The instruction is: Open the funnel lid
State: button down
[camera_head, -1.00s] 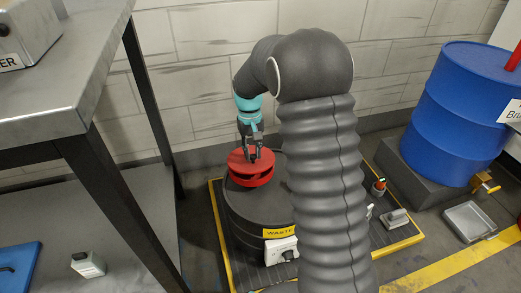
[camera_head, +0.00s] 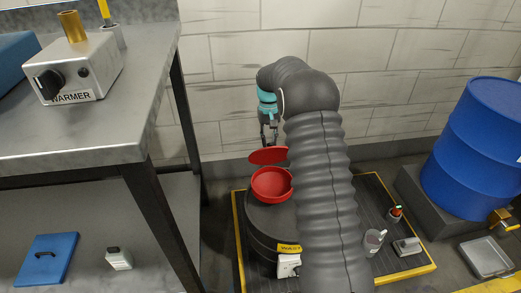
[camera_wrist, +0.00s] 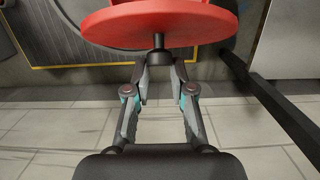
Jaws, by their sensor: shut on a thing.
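The red funnel (camera_head: 271,186) sits on top of the dark waste drum (camera_head: 262,226) in the head view. Its red lid (camera_head: 268,156) is tilted up and stands apart from the funnel's front rim, so the bowl shows open. My gripper (camera_head: 269,138) is above and behind the lid. In the wrist view the lid (camera_wrist: 160,22) fills the top, with a dark knob (camera_wrist: 158,50) on its face. My gripper (camera_wrist: 158,70) is shut on that knob. The funnel bowl is mostly hidden behind the lid in the wrist view.
A steel table (camera_head: 110,118) with a warmer (camera_head: 75,70) stands at left. A blue barrel (camera_head: 478,150) stands at right, with a metal tray (camera_head: 486,257) below its tap. A cup (camera_head: 373,242) and small items stand on the yellow-edged platform (camera_head: 424,268) right of the drum.

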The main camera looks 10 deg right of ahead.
jog(key=w, duration=0.2)
jog(key=w+f, duration=0.1)
jog(key=w, duration=0.1)
jog(key=shift+d, duration=0.4)
jog(key=c, duration=1.6)
grip_release()
jog(key=shift+a, duration=0.1)
jog(key=o, duration=0.6)
jog(key=shift+s+a+r, duration=0.1)
jog(key=shift+a+r, duration=0.05)
jog(key=shift+a, duration=0.2)
jog(key=shift+d, duration=0.15)
jog(key=r, duration=0.4)
jog(key=w+r, duration=0.1)
jog(key=r, duration=0.7)
jog(key=shift+w, duration=0.35)
